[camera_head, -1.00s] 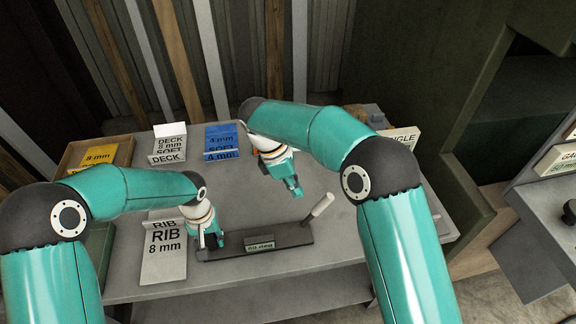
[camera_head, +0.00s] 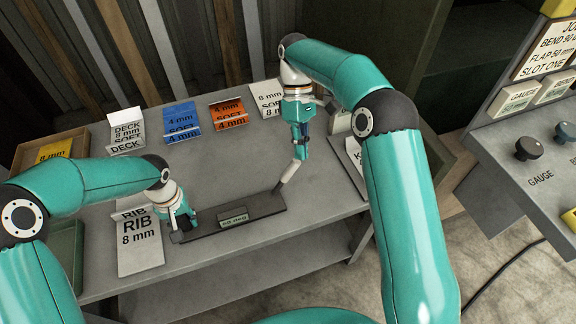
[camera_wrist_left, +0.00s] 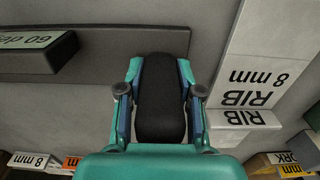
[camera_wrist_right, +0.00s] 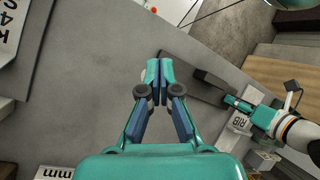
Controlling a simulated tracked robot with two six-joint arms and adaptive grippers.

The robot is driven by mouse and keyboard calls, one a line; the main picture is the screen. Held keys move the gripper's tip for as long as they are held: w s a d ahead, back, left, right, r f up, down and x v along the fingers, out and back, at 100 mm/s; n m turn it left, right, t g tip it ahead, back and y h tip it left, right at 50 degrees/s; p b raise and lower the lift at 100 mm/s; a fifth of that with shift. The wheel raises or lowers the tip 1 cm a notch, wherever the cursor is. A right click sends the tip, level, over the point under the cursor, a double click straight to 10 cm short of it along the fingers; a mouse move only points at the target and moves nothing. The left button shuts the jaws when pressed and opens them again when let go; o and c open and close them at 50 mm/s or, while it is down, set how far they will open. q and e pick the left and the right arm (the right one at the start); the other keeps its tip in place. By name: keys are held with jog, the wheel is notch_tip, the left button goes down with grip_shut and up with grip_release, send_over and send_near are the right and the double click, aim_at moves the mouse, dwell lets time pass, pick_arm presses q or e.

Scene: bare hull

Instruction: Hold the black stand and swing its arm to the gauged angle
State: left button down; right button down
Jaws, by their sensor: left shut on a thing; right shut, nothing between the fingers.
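The black stand (camera_head: 205,228) lies on the grey bench, a long dark bar with a small label. In the left wrist view the label (camera_wrist_left: 30,42) reads 60 deg, upside down. A pale arm (camera_head: 289,173) slants up and right from the bar's right end. My left gripper (camera_head: 180,224) is shut on the stand's left end; its black end (camera_wrist_left: 160,98) sits between the fingers. My right gripper (camera_head: 301,150) is shut and empty, its tips by the arm's upper end. In the right wrist view its fingertips (camera_wrist_right: 158,68) hide most of the arm; contact is unclear.
DECK (camera_head: 127,132), blue (camera_head: 181,121) and orange (camera_head: 229,112) cards line the back. A wooden tray (camera_head: 50,150) is at left. A console with knobs (camera_head: 529,148) is at right. Bench in front of the bar is clear.

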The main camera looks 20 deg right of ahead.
jog(key=s+d+f+m+t+y, duration=0.1)
jog(key=d+f+m+t+y, duration=0.45)
jog(key=m, duration=0.85)
jog(key=s+d+f+m+t+y, duration=0.1)
jog(key=d+f+m+t+y, duration=0.2)
jog(key=d+m+y, duration=0.75)
jog(key=m+h, duration=0.3)
send_near(285, 177)
jog(key=shift+g, duration=0.35)
jog(key=f, duration=0.3)
jog(key=w+f, duration=0.1)
jog(key=shift+a+f, duration=0.2)
jog(key=shift+a, duration=0.2)
jog(key=shift+w+a+r, duration=0.15)
jog(key=shift+a+r, duration=0.2)
jog(key=shift+a, duration=0.15)
jog(key=shift+w+a+r, duration=0.15)
jog(key=shift+a+r, duration=0.15)
jog(key=shift+a, duration=0.15)
jog(key=shift+w+a+r, duration=0.15)
jog(key=shift+a+r, duration=0.1)
jog(key=shift+a, duration=0.25)
jog(key=shift+a+r, duration=0.5)
jog(key=shift+a, duration=0.2)
jog(key=shift+d, duration=0.15)
